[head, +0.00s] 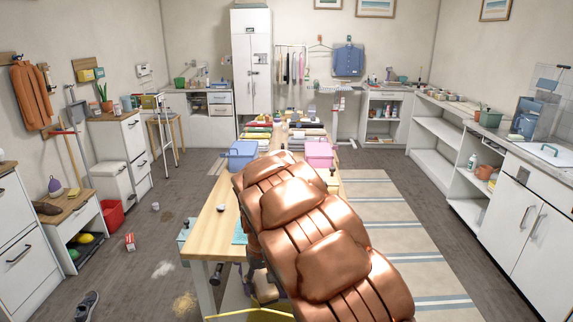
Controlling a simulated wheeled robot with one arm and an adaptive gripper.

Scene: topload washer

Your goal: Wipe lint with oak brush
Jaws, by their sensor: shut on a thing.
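My copper-coloured arm fills the middle and lower right of the head view. My gripper is not clearly visible, and whatever it holds is hidden behind the arm. I cannot make out an oak brush. Pale lint (163,269) lies as a small patch on the dark floor, left of the table. A yellowish, fuzzy patch (185,304) lies nearer, at the bottom, and a brownish patch (167,216) lies farther back. I cannot tell which patches are lint.
A long wooden table (212,232) carries a blue bin (243,151) and a pink bin (319,152). A shoe (87,306), a red-and-white box (130,242) and a small cup (155,206) lie on the left floor. A striped rug (400,232) lies right of the table.

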